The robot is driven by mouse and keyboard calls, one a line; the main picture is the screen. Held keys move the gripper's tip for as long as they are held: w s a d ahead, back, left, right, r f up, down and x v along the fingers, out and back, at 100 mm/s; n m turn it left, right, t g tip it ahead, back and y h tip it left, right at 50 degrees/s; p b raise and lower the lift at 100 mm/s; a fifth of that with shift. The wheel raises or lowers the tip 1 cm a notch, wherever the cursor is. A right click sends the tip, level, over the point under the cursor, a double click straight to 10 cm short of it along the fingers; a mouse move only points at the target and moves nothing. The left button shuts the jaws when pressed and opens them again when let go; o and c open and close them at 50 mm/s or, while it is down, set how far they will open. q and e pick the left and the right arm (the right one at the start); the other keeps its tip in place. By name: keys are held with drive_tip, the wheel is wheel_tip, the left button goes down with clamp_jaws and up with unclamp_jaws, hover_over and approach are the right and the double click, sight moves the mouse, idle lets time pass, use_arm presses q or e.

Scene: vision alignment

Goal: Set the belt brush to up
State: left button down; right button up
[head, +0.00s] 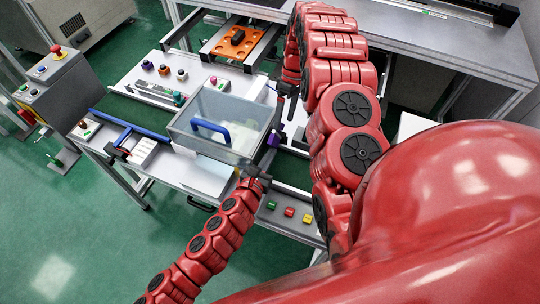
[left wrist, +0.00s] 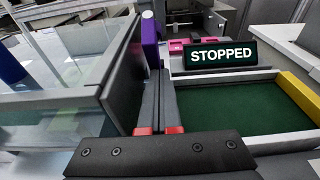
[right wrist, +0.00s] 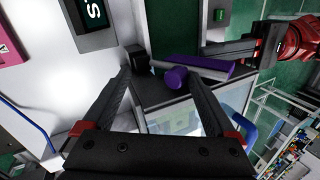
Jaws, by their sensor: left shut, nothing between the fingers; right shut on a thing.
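The belt brush, which I take to be the purple part (head: 273,138), stands at the right side of the clear box. It shows in the left wrist view as an upright purple piece (left wrist: 150,35) and in the right wrist view as a purple cylinder (right wrist: 176,78) by a purple bar. My right gripper (head: 281,103) is just above it, its fingers (right wrist: 158,76) apart around it; the exact contact is hidden. My left gripper (head: 262,172) is shut and empty below the brush. Its fingers (left wrist: 160,95) stand beside a dark panel.
A sign (left wrist: 220,55) reads STOPPED above a green belt (left wrist: 225,110). Green floor is open at left.

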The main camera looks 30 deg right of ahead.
use_arm(q)
drive_tip(key=shift+s+d+r, duration=0.1)
drive_tip(key=shift+d+r, duration=0.15)
drive_tip(key=shift+r, duration=0.05)
use_arm(e)
drive_tip(key=shift+a+f, duration=0.1)
drive_tip(key=shift+f, duration=0.1)
